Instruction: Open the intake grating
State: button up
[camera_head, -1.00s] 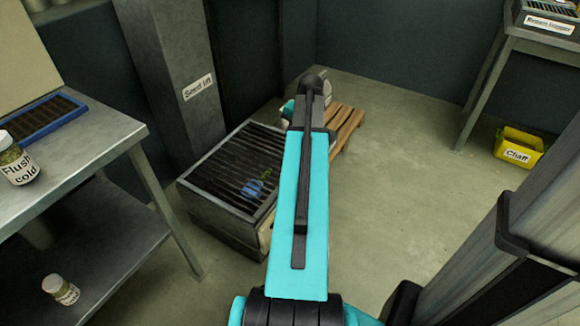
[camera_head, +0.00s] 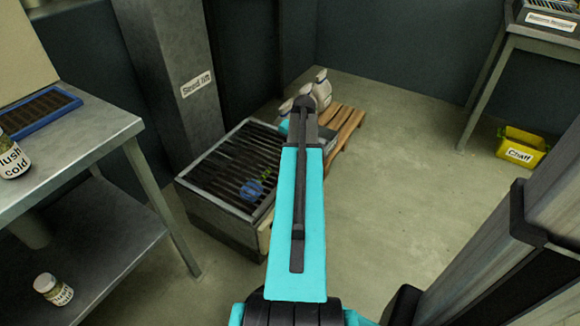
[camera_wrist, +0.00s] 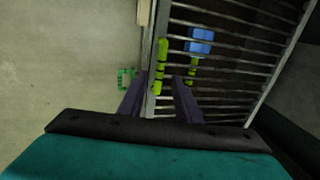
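The intake grating (camera_head: 225,165) is a panel of dark bars on top of a grey box at the foot of the seed lift column. It lies flat. In the wrist view the grating (camera_wrist: 232,68) fills the upper right. A blue piece (camera_wrist: 200,40) with yellow-green parts shows at its bars; I cannot tell whether it is on or below them. A yellow-green bar (camera_wrist: 162,60) lies near the grating's left edge, and a small green bracket-like piece (camera_wrist: 126,78) shows outside that edge. My gripper (camera_wrist: 159,77) is open over this edge. My arm hides it in the head view.
A wooden pallet (camera_head: 348,125) with pale sacks (camera_head: 322,90) stands behind the box. A metal bench (camera_head: 75,125) with jars is at left. A yellow chaff bin (camera_head: 520,147) sits under the right table. The floor between is clear.

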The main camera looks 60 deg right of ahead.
jog(key=shift+w+f+b, duration=0.2)
jog(key=shift+f+b, duration=0.1)
jog(key=shift+f, duration=0.75)
jog(key=shift+w+f+b, duration=0.2)
jog(key=shift+f+b, duration=0.05)
jog(key=shift+f, duration=0.75)
jog(key=shift+c, duration=0.4)
grip_shut()
